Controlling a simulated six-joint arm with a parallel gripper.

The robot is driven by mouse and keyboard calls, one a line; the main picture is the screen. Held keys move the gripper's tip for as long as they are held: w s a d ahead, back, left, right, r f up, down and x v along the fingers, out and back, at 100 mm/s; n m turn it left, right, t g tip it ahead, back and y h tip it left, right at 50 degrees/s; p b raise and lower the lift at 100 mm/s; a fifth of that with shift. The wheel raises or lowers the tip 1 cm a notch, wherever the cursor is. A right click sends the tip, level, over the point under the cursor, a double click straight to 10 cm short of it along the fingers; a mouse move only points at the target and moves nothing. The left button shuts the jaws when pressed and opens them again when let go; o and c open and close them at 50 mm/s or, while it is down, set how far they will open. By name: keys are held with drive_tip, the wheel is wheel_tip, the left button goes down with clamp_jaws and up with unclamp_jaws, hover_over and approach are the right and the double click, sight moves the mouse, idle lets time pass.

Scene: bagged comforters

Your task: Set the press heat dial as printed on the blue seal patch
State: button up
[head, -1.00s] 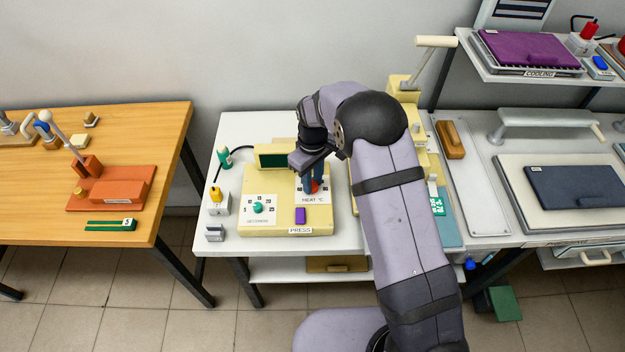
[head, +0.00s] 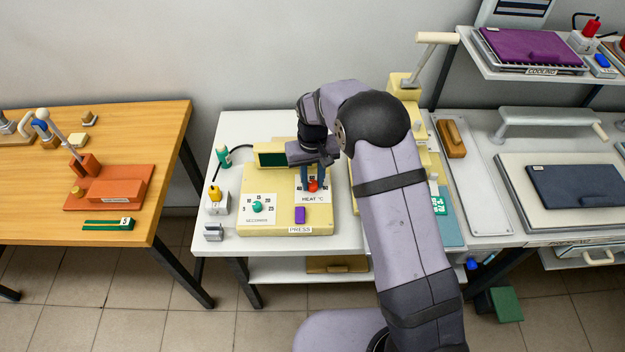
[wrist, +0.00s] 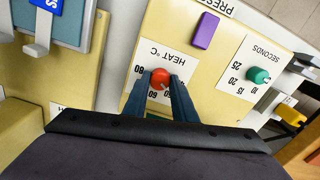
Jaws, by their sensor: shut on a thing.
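The red heat dial (head: 313,186) is on the cream press control box (head: 285,222), on a white card marked HEAT °C. It also shows in the wrist view (wrist: 160,76). My gripper (wrist: 161,84) points down at it, its two blue fingers shut on the dial's sides. The fingers and gripper body cover part of the scale, and I cannot read the dial's setting. In the wrist view, a blue patch (wrist: 48,4) with white lettering is cut off at the top left edge. I cannot read its printed value.
The green seconds dial (head: 257,207) and purple button (head: 300,215) are on the same box. A dark display (head: 272,160) stands behind. A yellow-topped piece (head: 215,194) and a green bottle (head: 223,155) stand to the left. My arm hides part of the press to the right.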

sight(313, 184)
drive_tip(key=shift+m, duration=1.1)
drive_tip(key=o, duration=1)
drive_tip(key=shift+o, duration=0.2)
drive_tip(key=shift+r, duration=0.1)
drive_tip(key=shift+r+b, duration=1.2)
drive_tip(key=shift+r, duration=2.45)
drive_tip(key=shift+d, duration=0.1)
